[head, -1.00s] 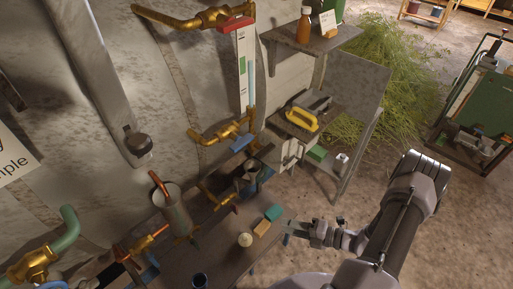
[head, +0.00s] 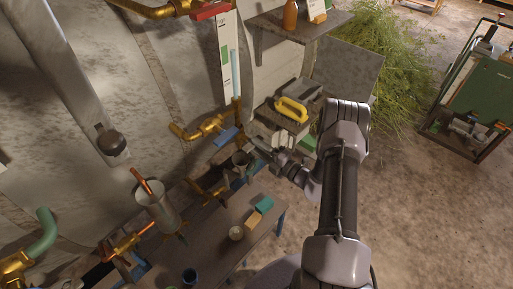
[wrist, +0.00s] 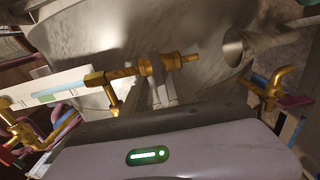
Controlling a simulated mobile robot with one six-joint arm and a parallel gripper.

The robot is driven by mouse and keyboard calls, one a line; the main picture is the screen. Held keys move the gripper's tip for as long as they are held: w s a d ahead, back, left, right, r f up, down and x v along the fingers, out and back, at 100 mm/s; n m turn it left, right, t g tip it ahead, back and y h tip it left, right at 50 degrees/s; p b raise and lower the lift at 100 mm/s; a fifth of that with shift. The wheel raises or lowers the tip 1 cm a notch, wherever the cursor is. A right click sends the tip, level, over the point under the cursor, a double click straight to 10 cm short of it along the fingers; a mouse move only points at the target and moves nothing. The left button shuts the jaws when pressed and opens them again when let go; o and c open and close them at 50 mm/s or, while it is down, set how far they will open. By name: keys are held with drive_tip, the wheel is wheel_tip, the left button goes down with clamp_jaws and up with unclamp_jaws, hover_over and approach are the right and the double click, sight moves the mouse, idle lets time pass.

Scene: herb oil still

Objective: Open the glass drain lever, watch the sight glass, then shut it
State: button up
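The sight glass (head: 234,70) is a pale blue tube beside a white scale plate with a green mark; it also shows in the wrist view (wrist: 62,92). The brass drain fitting (head: 192,131) sits at its foot, with a blue lever (head: 226,136) pointing toward the lower left. The fitting crosses the middle of the wrist view (wrist: 145,68). My gripper (head: 259,145) is just right of the blue lever and looks apart from it. In the wrist view its grey fingers (wrist: 160,88) overlap the fitting; their gap is unclear and the lever cannot be made out.
A red lever (head: 210,10) is on the upper fitting. A metal cup (head: 241,159) is below the drain. A bench (head: 225,222) holds a teal block, a tan block and a round pale item. A shelf with a yellow-handled item (head: 291,109) is behind my gripper.

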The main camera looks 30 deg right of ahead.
drive_tip(key=shift+w+a, duration=0.15)
drive_tip(key=shift+w, duration=0.35)
clamp_jaws()
drive_tip(key=shift+n, duration=0.3)
drive_tip(key=shift+f+n+b, duration=0.1)
drive_tip(key=shift+n+b, duration=3.7)
drive_tip(key=shift+n, duration=4.4)
